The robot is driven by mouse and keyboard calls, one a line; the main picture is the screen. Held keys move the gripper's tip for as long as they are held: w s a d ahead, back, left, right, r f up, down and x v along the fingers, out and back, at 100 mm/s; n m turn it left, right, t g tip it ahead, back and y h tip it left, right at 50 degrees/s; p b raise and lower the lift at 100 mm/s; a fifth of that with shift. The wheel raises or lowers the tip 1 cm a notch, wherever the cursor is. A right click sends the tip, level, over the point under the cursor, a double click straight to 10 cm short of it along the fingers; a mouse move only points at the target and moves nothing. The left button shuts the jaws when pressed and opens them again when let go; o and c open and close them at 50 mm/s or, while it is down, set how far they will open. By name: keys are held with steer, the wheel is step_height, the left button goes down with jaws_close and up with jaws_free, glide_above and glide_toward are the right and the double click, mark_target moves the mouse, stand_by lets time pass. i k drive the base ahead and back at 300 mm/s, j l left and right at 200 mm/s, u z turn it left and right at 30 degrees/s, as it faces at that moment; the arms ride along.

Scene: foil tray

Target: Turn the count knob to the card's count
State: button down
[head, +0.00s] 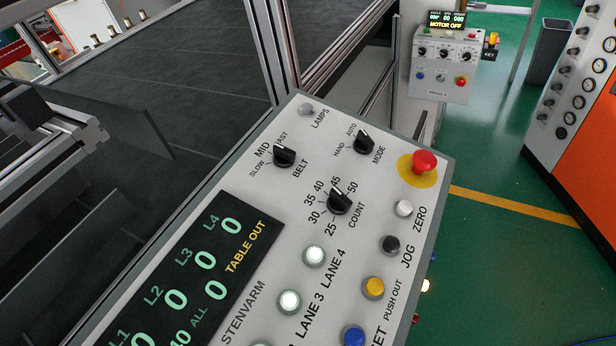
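The count knob (340,204) is a black knob on the sloped grey control panel (345,270). Numbers from 25 to 50 ring it, and its white mark points up and slightly left, at about 45. My gripper is not in view, and nothing touches the knob. No count card can be made out. The dark display (198,278) on the panel's left shows green zeros for the lanes and "TABLE OUT" in yellow; its lower part is cut off.
The belt knob (285,155), mode knob (364,143) and red emergency button (424,163) sit near the count knob. Lit lane buttons (315,255) and a yellow push-out button (373,287) are below. A metal frame post (272,50) rises behind the panel.

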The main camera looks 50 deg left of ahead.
mark_target(338, 203)
steer(key=u, duration=1.15)
steer(key=k+l+u, duration=0.15)
steer(key=u, duration=0.25)
steer(key=k+u, duration=0.6)
steer(key=u, duration=0.25)
steer(key=k, duration=0.15)
